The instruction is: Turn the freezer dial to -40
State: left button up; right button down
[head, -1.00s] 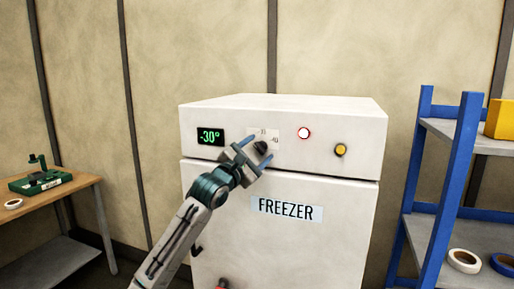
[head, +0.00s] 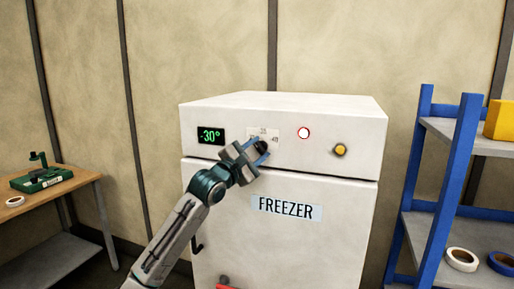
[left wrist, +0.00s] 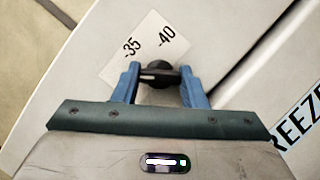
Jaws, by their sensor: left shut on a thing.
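The freezer (head: 290,240) is a white cabinet with a control panel across its top front. Its green display (head: 210,136) reads -30°. The black dial (head: 262,146) sits on a white scale plate (head: 264,133). In the left wrist view the dial (left wrist: 158,74) is between the blue fingers, and the plate shows -35 and -40 printed beyond it. A light pointer line on the dial lies roughly sideways in that view. My left gripper (head: 257,151) is shut on the dial, its wrist tilted. My right gripper is not in view.
A red-ringed white button (head: 304,133) and a yellow knob (head: 340,150) sit right of the dial. A blue shelf rack (head: 450,180) stands at the right. A wooden-topped table (head: 70,190) with a green device (head: 42,178) is at the left.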

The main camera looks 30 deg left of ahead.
pick_arm(q)
jog(key=m+g+p, duration=0.1)
jog(key=m+p, duration=0.2)
jog(key=m+g+p, duration=0.1)
jog(key=m+p, duration=0.3)
jog(key=m+g+p, duration=0.2)
jog(key=m+p, duration=0.1)
jog(key=p, duration=0.1)
jog(key=shift+r+m+h, duration=0.3)
jog(key=shift+r+m, duration=0.1)
jog(key=shift+m+g+p, duration=0.4)
jog(key=shift+m+p, duration=0.25)
jog(key=shift+m, duration=0.05)
jog(key=shift+m+y+p, duration=0.4)
jog(key=shift+m, duration=0.2)
jog(key=shift+f+m+g+y, duration=0.15)
jog(key=shift+m+g+y, duration=0.3)
jog(key=shift+m, duration=0.35)
jog(key=shift+p, duration=0.3)
jog(key=o, duration=1)
